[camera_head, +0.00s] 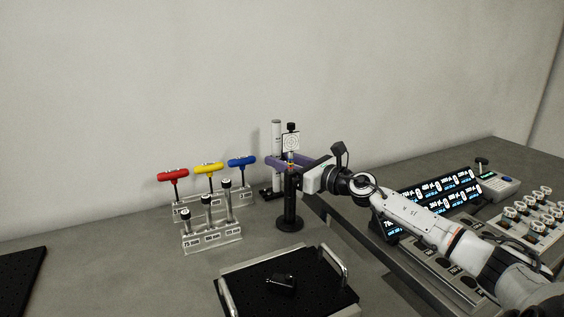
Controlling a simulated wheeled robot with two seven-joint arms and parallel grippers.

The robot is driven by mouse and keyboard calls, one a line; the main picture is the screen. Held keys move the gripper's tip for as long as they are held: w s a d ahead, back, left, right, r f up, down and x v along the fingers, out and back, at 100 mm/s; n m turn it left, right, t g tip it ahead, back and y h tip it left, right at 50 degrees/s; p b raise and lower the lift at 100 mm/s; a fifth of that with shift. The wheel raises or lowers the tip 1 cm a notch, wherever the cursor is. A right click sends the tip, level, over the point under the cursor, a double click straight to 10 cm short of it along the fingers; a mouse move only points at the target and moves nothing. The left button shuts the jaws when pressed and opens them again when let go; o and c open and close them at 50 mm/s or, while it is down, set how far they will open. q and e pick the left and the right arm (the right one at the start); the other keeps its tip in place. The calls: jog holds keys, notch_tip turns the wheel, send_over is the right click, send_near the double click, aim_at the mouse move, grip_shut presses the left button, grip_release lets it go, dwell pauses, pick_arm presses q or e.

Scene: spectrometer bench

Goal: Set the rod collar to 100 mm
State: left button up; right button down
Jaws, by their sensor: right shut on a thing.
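A black post holder (289,205) with a round foot stands upright on the bench. A thin rod rises from it and carries a white target card (291,142) with a black knob on top. My right gripper (290,163) reaches in from the right, with purple fingers at the rod just below the card. It is shut on a small part there with an orange edge, which looks like the rod collar; the fingers hide most of it. A pale upright scale (277,145) stands just behind; its markings are too small to read. My left gripper is not in view.
Red (172,174), yellow (208,168) and blue (242,160) T-handle drivers stand in a clear rack left of the post. Several black-capped posts stand in a rack (212,240) before them. A handled black tray (237,291) is in front. Labelled displays (432,190) stand right.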

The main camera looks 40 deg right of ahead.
jog(key=c, duration=1.2)
grip_release()
jog(key=shift+s, duration=0.1)
jog(key=shift+s+d+b, duration=0.1)
jog(key=shift+s+d, duration=0.05)
jog(key=shift+s, duration=1.55)
jog(key=shift+s+d+b, duration=0.1)
jog(key=shift+s+d, duration=0.05)
jog(key=shift+s, duration=1.55)
jog(key=shift+s+d+b, duration=0.1)
jog(key=shift+s+d, duration=0.05)
jog(key=shift+s, duration=1.55)
